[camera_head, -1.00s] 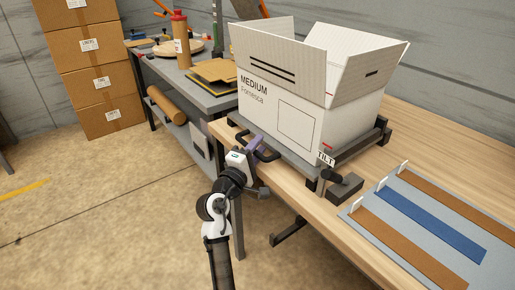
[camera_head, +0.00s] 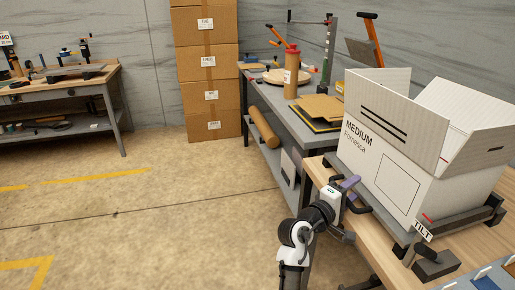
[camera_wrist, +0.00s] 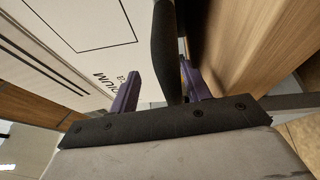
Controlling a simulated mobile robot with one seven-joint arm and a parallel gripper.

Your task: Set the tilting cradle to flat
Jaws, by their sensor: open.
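The cradle (camera_head: 470,216) is a dark frame on the wooden bench at right in the head view. It carries an open white box (camera_head: 385,165) marked MEDIUM. I cannot tell the cradle's exact angle. A TILT label (camera_head: 423,231) stands at its near corner, beside a dark block (camera_head: 436,263). A dark handle (camera_head: 361,204) sticks out at the cradle's left side. My gripper (camera_head: 350,184) is at this handle, with purple fingers apart. In the wrist view my gripper (camera_wrist: 160,72) is open, with a dark bar (camera_wrist: 164,50) between the fingers; contact is unclear.
The wooden bench (camera_head: 462,250) lies under the cradle, its edge close to my arm. Stacked cartons (camera_head: 207,75) and another workbench (camera_head: 60,88) are farther left. The floor at left is clear.

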